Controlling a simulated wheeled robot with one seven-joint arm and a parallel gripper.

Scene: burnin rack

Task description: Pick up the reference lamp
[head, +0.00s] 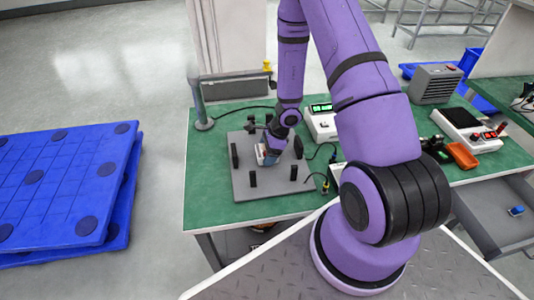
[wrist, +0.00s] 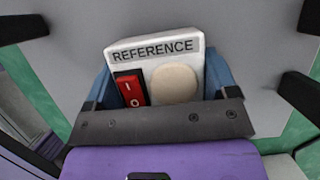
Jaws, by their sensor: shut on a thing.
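The reference lamp (wrist: 188,48) is a white block marked REFERENCE, with a red rocker switch and a round cream disc on its face. In the wrist view it lies between the two blue fingers of my gripper (wrist: 163,78), which is shut on it. In the head view the lamp (head: 265,157) shows only in part under my gripper (head: 268,151), over the grey plate (head: 268,190) on the green bench. I cannot tell whether its underside touches the plate.
Several black posts (head: 253,180) stand on the plate around the lamp. A white meter with a green display (head: 321,120) stands at the right, with cables near it. A pole (head: 202,105) rises at the bench's left. Blue pallets (head: 60,185) lie on the floor at left.

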